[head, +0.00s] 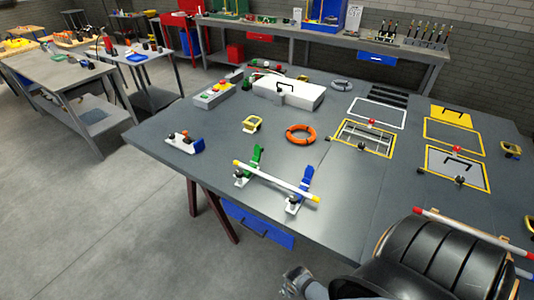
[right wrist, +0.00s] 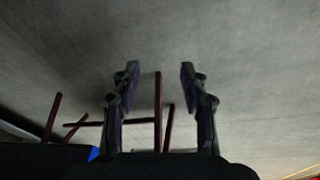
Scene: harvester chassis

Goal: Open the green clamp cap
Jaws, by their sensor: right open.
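The green clamp (head: 248,167) stands on the grey workbench near its front edge, with its green cap (head: 256,156) sticking up at an angle. A white rod with yellow ends (head: 275,181) runs from the green clamp to a matching blue clamp (head: 301,191). Whether the green cap is latched is too small to tell. My right gripper (head: 292,280) is low at the bottom of the head view, in front of the bench and away from the clamp. My left gripper is out of view.
An orange ring (head: 300,134), a yellow clamp (head: 252,124) and a white-and-blue clamp (head: 185,142) lie on the bench (head: 230,194). A large black rounded body (head: 425,255) fills the lower right.

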